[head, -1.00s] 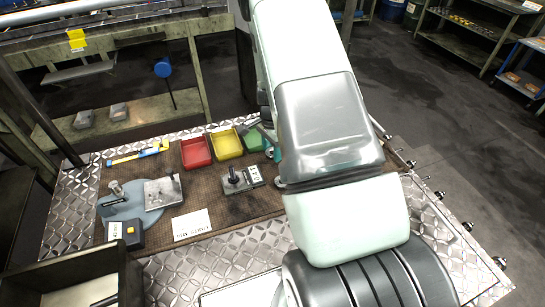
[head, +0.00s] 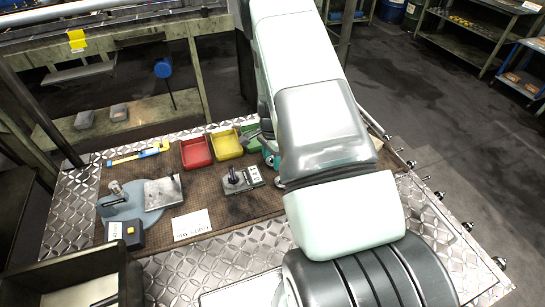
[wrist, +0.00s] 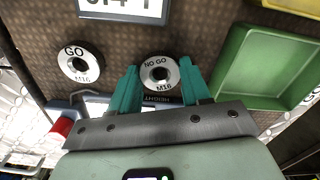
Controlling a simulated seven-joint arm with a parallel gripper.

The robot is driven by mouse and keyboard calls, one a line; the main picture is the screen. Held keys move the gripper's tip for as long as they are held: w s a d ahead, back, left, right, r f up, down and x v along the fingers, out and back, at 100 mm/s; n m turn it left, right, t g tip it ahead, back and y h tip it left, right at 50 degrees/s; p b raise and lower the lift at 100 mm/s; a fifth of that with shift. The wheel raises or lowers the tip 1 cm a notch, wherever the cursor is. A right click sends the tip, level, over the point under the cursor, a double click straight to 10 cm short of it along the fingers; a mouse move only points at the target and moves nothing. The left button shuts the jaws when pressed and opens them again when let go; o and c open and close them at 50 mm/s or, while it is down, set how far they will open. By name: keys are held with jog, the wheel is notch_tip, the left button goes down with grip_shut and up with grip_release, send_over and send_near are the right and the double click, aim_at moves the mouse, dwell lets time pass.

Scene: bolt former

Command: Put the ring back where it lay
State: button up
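The grey NO GO M16 ring (wrist: 160,73) sits between the two teal fingertips of my gripper (wrist: 160,78) in the wrist view. The fingers lie close against its left and right sides, so my gripper looks shut on it. The ring faces the camera and appears at or close to the mat's level; any gap beneath it is hidden. A similar GO M16 ring (wrist: 80,64) lies on the mat to the left, apart from the fingers.
A green bin (wrist: 222,85) stands close to the right of my fingers; it also shows in the head view (head: 252,133). Beside it are yellow (head: 227,143) and red (head: 195,152) bins. A gauge block (head: 240,180) stands on the mat. A blue-and-red tool (wrist: 62,124) lies lower left.

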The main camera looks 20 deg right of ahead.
jog(key=shift+o, duration=0.7)
jog(key=shift+f, duration=0.4)
jog(key=shift+r, duration=0.15)
notch_tip(320, 180, up, 13)
jog(key=shift+f, duration=0.15)
jog(key=s+a+r+n+t, duration=0.1)
jog(key=s+a+r+n, duration=0.25)
jog(key=r, duration=0.75)
jog(key=s+a+r+n+t, duration=0.2)
jog(key=s+a+r+n, duration=0.15)
jog(key=r, duration=0.65)
jog(key=s+a+r+n+t, duration=0.1)
jog(key=s+r+n, duration=0.1)
jog(key=s, duration=0.5)
jog(key=s+a+r+n, duration=0.1)
jog(key=s+r+n, duration=0.2)
jog(key=s+r, duration=0.2)
jog(key=s+a+r+n+t, duration=0.1)
jog(key=s+r+n, duration=0.2)
jog(key=s, duration=0.5)
jog(key=shift+s+r+t, duration=0.3)
